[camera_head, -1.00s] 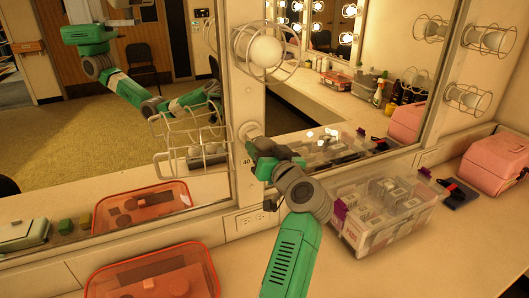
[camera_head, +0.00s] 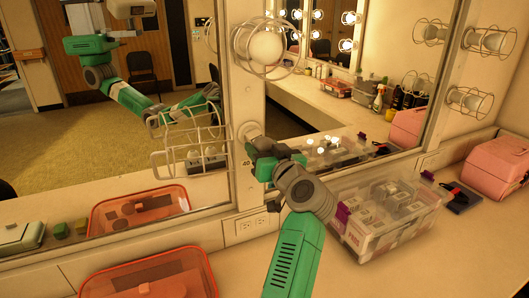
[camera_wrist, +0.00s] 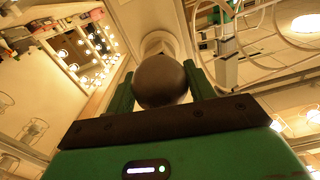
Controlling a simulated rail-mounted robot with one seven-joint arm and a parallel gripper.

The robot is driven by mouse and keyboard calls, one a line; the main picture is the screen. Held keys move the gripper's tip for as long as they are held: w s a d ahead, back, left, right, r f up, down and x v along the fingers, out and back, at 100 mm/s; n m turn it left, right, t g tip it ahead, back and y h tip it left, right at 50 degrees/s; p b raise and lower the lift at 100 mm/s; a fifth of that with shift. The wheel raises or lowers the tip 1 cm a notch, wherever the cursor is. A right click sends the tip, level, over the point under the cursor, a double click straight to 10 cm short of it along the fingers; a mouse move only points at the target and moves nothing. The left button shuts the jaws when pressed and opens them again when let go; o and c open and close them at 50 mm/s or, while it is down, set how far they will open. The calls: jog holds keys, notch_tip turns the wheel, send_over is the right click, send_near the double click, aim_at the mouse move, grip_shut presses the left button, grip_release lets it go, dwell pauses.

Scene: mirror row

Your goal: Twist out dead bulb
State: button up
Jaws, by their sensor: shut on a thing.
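The dead bulb is a dark grey globe (camera_wrist: 161,80) in the wrist view, with its pale socket (camera_wrist: 158,43) just beyond it. My gripper (camera_wrist: 160,88) has its two green fingers on either side of the globe, shut on it. In the head view my gripper (camera_head: 260,155) is at the mirror post, low beside the label 40. The socket base (camera_head: 249,131) shows there just above it. The bulb itself is hidden behind my gripper in the head view. I cannot tell whether the bulb is still seated in the socket.
A caged white bulb (camera_head: 266,48) sits higher on the same post. A clear bin of boxes (camera_head: 385,220) stands on the counter to the right, close to my arm. A pink case (camera_head: 490,165) is at far right.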

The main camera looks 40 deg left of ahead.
jog(key=shift+f+n+b, duration=0.1)
jog(key=shift+n+b, duration=1.9)
jog(key=shift+b, duration=1.65)
jog(key=shift+n+b, duration=2.1)
jog(key=shift+b, duration=0.25)
jog(key=b+v, duration=0.1)
jog(key=v, duration=0.6)
jog(key=shift+b, duration=0.4)
dwell(0.3)
